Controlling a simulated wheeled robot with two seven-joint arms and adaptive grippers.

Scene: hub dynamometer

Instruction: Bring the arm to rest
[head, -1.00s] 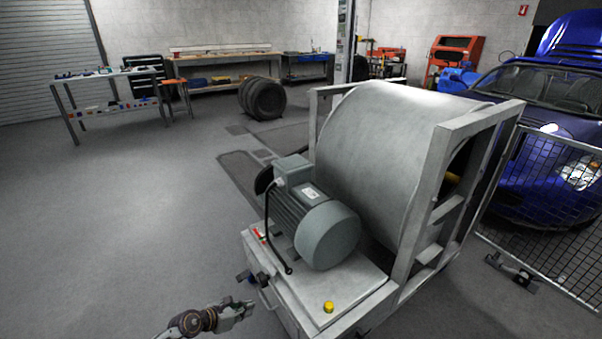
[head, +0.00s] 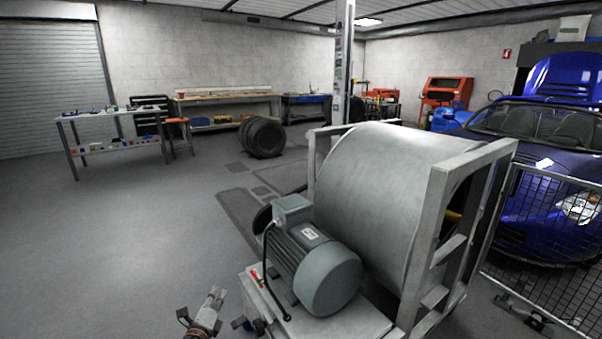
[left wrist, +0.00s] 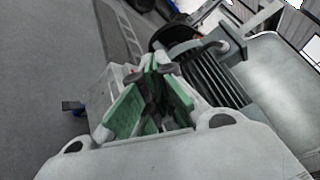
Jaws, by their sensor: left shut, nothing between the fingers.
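My left gripper (head: 216,293) is at the bottom of the head view, just left of the dynamometer's cabinet, with its fingers pointing away from me. It is shut and empty, and it is apart from the cabinet in the head view. In the left wrist view, the green-padded fingers (left wrist: 152,66) meet at their tips with nothing between them. The dynamometer (head: 385,190) has a big grey drum in a frame, with a grey-green motor (head: 315,262) in front. My right gripper is not in view.
A wire fence (head: 545,235) and a blue car (head: 535,140) stand at the right. A workbench (head: 100,114), stacked tyres (head: 263,137) and an orange stool (head: 178,122) are at the back. The floor (head: 110,240) to the left is clear.

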